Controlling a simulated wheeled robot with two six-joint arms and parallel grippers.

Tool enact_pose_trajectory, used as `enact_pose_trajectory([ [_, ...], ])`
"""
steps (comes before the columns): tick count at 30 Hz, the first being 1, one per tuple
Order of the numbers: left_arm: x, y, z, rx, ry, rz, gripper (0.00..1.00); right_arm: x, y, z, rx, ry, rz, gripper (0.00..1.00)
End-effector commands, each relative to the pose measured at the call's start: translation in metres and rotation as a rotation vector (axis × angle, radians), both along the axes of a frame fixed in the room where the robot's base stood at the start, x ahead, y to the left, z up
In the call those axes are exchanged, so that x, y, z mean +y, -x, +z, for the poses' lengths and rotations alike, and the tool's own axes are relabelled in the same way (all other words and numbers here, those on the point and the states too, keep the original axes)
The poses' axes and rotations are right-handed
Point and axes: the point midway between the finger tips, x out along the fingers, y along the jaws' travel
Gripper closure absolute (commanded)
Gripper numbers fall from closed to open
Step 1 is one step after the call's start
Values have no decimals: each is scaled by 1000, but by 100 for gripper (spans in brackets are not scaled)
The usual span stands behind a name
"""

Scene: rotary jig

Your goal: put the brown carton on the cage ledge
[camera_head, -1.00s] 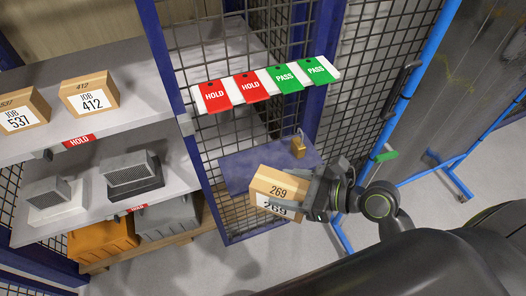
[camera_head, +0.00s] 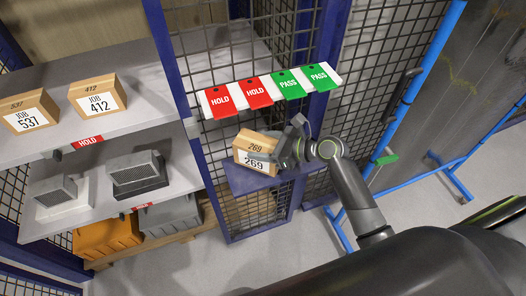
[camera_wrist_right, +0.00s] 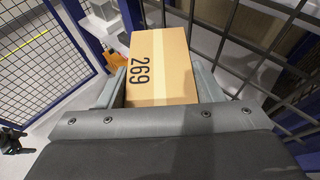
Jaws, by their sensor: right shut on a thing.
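The brown carton (camera_head: 255,151), marked 269, is in my right gripper (camera_head: 284,152). It also shows in the right wrist view (camera_wrist_right: 160,68), between the two fingers of the right gripper (camera_wrist_right: 160,88). The gripper is shut on it. The cage ledge (camera_head: 240,182) is a blue-grey plate on the cage front. In the head view the carton overlaps the ledge; I cannot tell whether it touches it. The carton and gripper hide much of the ledge.
A rail with red HOLD tags (camera_head: 220,101) and green PASS tags (camera_head: 287,84) hangs just above the carton. Shelves at left hold two other cartons (camera_head: 30,111) (camera_head: 97,98) and grey devices (camera_head: 137,174). A blue cage post (camera_head: 197,135) stands left of the ledge.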

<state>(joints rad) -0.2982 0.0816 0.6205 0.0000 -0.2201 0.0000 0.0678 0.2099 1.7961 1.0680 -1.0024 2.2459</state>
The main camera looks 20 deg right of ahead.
Motion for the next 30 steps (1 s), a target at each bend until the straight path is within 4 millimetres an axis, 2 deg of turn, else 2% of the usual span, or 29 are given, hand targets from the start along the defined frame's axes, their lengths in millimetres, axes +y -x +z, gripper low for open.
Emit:
enact_pose_trajectory([
  [7, 0, 0, 1, 0, 0, 0, 18, 0, 1, -33, 3, -5, -2, 78],
  [23, -2, 1, 3, 1, 2, 1, 18, 0, -4, -42, -2, -3, -1, 78],
  [24, -2, 1, 4, 1, 2, 1, 18, 0, -3, -42, 0, 0, -1, 35],
  [28, -2, 1, 3, 1, 2, 1, 18, 0, -3, -42, 1, -1, -2, 18],
  [30, -2, 1, 3, 1, 2, 1, 18, 0, -3, -42, 0, 0, -1, 18],
])
